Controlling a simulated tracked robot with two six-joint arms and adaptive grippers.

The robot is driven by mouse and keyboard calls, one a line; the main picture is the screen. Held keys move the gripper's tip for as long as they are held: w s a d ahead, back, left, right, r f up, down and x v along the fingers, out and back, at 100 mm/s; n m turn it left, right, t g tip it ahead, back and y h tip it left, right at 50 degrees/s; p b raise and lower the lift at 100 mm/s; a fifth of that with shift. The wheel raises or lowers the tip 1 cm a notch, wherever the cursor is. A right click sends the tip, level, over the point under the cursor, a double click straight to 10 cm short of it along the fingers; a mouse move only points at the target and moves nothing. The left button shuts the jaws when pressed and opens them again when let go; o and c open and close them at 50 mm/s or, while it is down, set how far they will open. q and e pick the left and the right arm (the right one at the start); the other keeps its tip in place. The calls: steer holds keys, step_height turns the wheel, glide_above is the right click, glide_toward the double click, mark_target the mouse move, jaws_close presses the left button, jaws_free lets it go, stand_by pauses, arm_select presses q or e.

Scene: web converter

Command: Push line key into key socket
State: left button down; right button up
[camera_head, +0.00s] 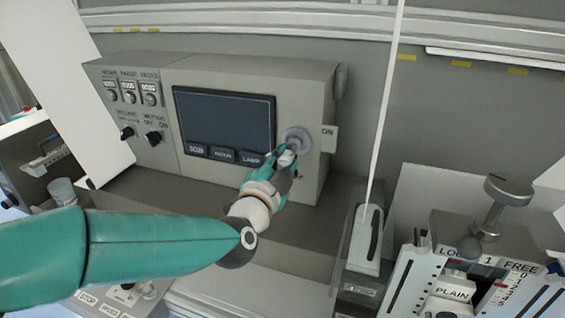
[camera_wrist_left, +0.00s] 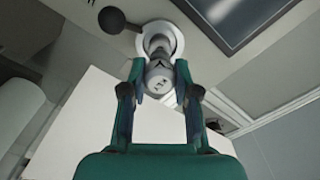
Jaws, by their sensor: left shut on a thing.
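The line key (camera_wrist_left: 159,76) is a grey cylinder with dark marks on its end, held between the fingers of my left gripper (camera_wrist_left: 160,92). In the head view my left gripper (camera_head: 284,163) is at the right end of the control box front, shut on the key. The key socket (camera_head: 297,138) is a round pale disc right of the screen; in the wrist view it is a white ring (camera_wrist_left: 162,40) behind the key. The key's far end is at the ring; how deep it sits is hidden. My right gripper is not in view.
The control box (camera_head: 235,75) carries a dark screen (camera_head: 225,118), dials and knobs. In the wrist view a dark round knob (camera_wrist_left: 112,20) is left of the ring. A device with a metal knob (camera_head: 508,190) stands at right.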

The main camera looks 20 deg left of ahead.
arm_select(q)
steer(key=shift+w, duration=0.95)
stand_by(0.4)
steer(key=c, duration=0.8)
jaws_free()
steer(key=s, duration=1.2)
